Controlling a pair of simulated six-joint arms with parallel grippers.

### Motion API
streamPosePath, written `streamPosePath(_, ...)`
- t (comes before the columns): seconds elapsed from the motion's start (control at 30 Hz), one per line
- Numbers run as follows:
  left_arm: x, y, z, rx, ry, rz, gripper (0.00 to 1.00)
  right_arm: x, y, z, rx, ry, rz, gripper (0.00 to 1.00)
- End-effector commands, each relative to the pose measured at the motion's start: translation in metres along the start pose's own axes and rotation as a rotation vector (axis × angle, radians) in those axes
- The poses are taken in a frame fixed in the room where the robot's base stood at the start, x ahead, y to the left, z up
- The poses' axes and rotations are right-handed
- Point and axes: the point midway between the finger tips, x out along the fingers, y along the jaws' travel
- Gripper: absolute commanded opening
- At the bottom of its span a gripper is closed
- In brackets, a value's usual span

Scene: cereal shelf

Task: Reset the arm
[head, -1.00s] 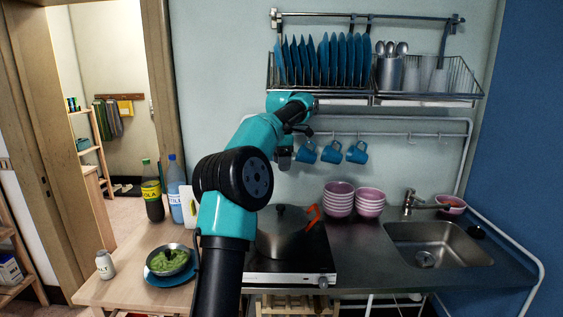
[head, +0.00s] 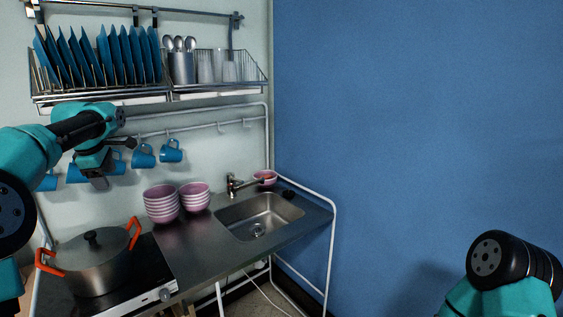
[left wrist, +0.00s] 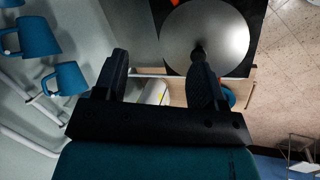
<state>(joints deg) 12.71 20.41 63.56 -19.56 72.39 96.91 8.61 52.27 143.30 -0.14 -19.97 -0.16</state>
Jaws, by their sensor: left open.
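My left arm comes in from the left in the head view, with its gripper (head: 98,178) in front of the hanging blue mugs, above and behind the pot. In the left wrist view the two dark fingers of this gripper (left wrist: 162,68) are spread apart with nothing held between them. Of my right arm only a teal and black joint shows at the lower right of the head view; its gripper is out of view.
A lidded steel pot (head: 97,264) with orange handles stands on the stove (head: 150,284). Pink bowls (head: 162,204) are stacked by the sink (head: 260,216). A wall rack (head: 218,88) holds blue plates. Blue mugs (head: 171,151) hang near my left gripper. Open space lies at right.

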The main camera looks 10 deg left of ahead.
Motion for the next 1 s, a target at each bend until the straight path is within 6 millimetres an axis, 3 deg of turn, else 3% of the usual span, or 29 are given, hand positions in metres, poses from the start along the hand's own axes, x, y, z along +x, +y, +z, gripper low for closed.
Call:
streamPosePath(0.27,0.01,0.016,0.063,0.58,-0.022,0.273,0.64,0.0,0.0,0.0,0.0,0.0,0.0,0.56)
streamPosePath(0.47,0.044,0.009,0.123,0.998,0.002,0.442,0.64,0.0,0.0,0.0,0.0,0.0,0.0,0.56)
streamPosePath(0.6,0.098,-0.017,0.174,1.278,0.002,0.515,0.64,0.0,0.0,0.0,0.0,0.0,0.0,0.56)
streamPosePath(0.77,0.164,-0.064,0.221,1.517,-0.026,0.55,0.64,0.0,0.0,0.0,0.0,0.0,0.0,0.56)
streamPosePath(1.0,0.256,-0.159,0.268,1.771,-0.105,0.558,0.64,0.0,0.0,0.0,0.0,0.0,0.0,0.56)
